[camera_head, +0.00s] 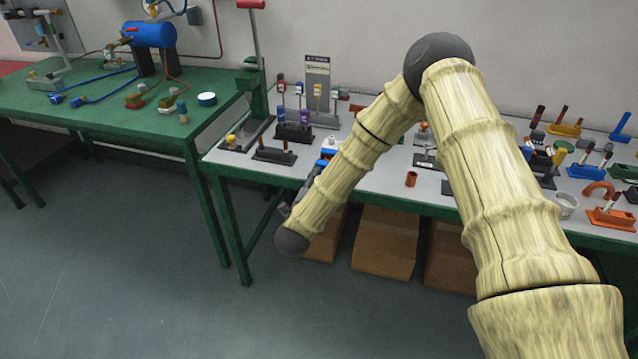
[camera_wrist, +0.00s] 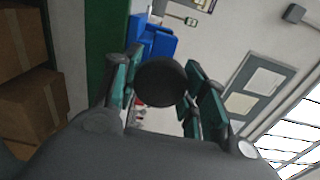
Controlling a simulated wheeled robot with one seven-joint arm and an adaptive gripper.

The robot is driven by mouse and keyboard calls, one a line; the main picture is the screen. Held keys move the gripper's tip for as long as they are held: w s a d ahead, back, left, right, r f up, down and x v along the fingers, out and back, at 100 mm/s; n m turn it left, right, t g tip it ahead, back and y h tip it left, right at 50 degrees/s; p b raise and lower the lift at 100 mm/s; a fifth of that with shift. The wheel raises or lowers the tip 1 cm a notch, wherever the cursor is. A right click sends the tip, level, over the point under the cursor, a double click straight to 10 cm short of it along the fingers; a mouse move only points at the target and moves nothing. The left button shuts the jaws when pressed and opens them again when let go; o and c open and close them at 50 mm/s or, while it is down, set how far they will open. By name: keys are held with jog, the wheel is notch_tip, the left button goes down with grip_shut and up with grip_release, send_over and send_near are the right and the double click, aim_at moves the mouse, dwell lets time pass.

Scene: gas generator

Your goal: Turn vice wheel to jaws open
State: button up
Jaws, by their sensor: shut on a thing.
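The vice wheel (camera_wrist: 160,83) is a dark round disc in the middle of the wrist view, seen nearly face on. My gripper (camera_wrist: 158,98) is shut on it, with one green-padded finger at its left and one at its right. The blue vice body (camera_wrist: 154,42) shows just behind and above the wheel. In the head view a small part of the blue vice (camera_head: 326,160) shows at the bench's front edge, beside my forearm. My arm hides most of the vice and the wheel there, and the vice jaws cannot be made out.
The grey-topped bench (camera_head: 385,184) holds tool racks, an orange cylinder (camera_head: 411,179) and several small parts. Cardboard boxes (camera_head: 386,244) stand under it. A green table (camera_head: 75,112) with a blue tank (camera_head: 149,34) is at the left. The floor in front is clear.

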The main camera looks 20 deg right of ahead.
jog(key=n, duration=0.6)
jog(key=shift+a+r, duration=0.1)
jog(key=n, duration=0.6)
jog(key=n+p, duration=0.1)
jog(key=n, duration=0.5)
jog(key=shift+a, duration=0.1)
jog(key=n, duration=0.5)
jog(key=shift+n, duration=0.3)
jog(key=o, duration=1)
jog(key=shift+w, duration=0.1)
jog(key=shift+o, duration=0.2)
